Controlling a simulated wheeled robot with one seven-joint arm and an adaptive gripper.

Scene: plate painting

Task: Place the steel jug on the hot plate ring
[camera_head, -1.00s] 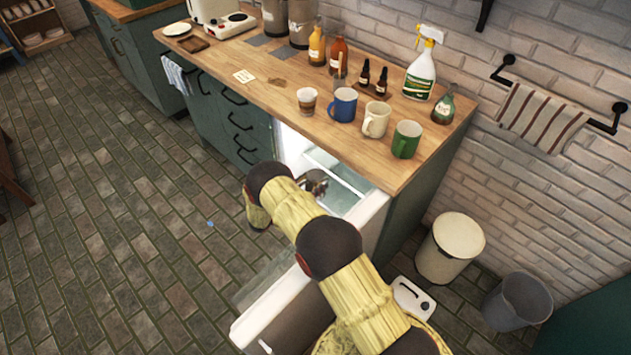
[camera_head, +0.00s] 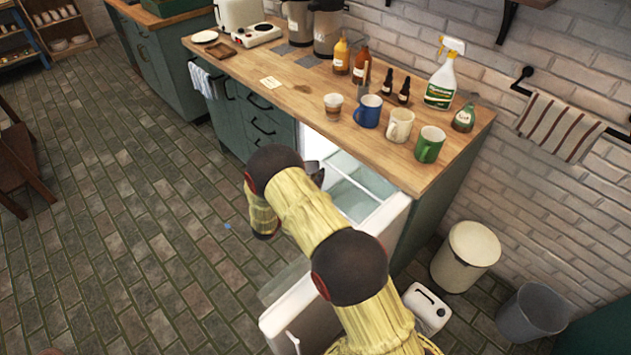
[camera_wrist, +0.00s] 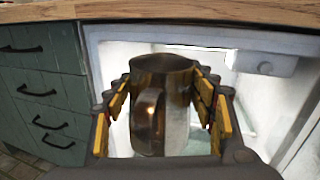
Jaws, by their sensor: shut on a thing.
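The steel jug (camera_wrist: 178,115) is upright between the yellow-padded fingers of my gripper (camera_wrist: 162,105) in the wrist view, its handle towards the camera. My gripper is shut on the jug, in front of the lit, open fridge. In the head view my arm hides most of the gripper and jug; only a dark bit shows by the fridge opening. The ring tops look bare.
The open fridge door (camera_head: 300,310) stands out below my arm. The counter (camera_head: 300,100) bears a cup, several mugs and bottles along its right half. A plate (camera_head: 205,37) and brown tray (camera_head: 207,49) lie near the hot plate. Drawers (camera_wrist: 45,105) are left of the fridge.

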